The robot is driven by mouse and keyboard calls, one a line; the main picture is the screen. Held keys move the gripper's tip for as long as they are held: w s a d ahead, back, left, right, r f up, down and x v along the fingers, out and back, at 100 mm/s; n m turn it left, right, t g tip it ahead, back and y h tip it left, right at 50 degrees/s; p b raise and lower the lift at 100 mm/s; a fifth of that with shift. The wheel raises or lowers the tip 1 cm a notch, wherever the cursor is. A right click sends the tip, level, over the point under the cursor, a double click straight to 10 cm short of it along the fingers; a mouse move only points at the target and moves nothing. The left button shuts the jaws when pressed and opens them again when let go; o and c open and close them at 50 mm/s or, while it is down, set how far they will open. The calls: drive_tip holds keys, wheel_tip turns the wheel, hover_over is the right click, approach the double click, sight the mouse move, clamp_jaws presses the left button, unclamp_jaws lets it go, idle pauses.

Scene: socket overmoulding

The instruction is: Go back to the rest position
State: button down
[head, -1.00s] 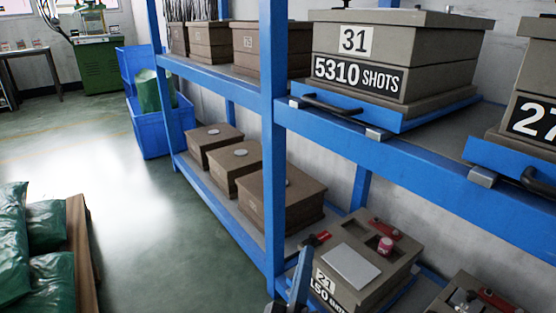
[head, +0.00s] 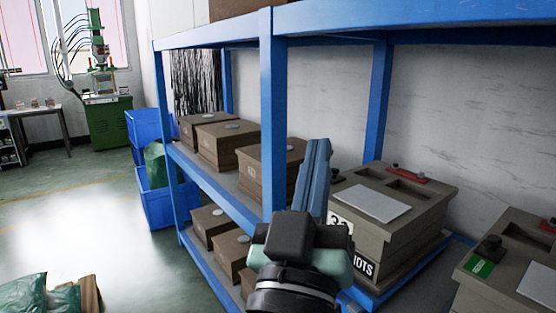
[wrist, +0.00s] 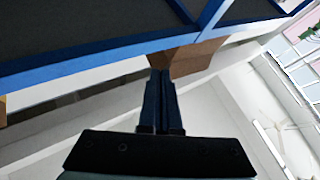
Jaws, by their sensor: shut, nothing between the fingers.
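My gripper (head: 318,150) shows in the head view in front of the blue rack, pointing up, with its blue-grey fingers together and nothing between them. In the wrist view the fingers (wrist: 160,85) are side by side and closed. I cannot tell from these views how far the gripper is from the rack post.
The blue rack (head: 273,120) fills the right side, with brown boxes (head: 228,143) on its shelves. A second mould (head: 500,262) is at the right. Blue bins (head: 157,207), a green machine (head: 107,122) and green bags (head: 25,292) stand left. The floor (head: 100,215) between is clear.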

drive_tip(key=s+a+r+t+y+p, duration=0.1)
drive_tip(key=r+p, duration=0.4)
drive_tip(key=r, duration=0.5)
drive_tip(key=s+a+r+t+y+p, duration=0.1)
drive_tip(key=s+r+y+p, duration=0.2)
drive_tip(key=r, duration=0.8)
drive_tip(key=s+a+r+t+y+p, duration=0.1)
drive_tip(key=s+a+r+t+p, duration=0.1)
drive_tip(key=s+r+p, duration=0.3)
wheel_tip(320, 180, up, 6)
drive_tip(key=p, duration=0.3)
drive_tip(key=shift+r+y+p, duration=0.25)
drive_tip(key=shift+y+p, duration=0.15)
drive_tip(key=shift+a, duration=0.1)
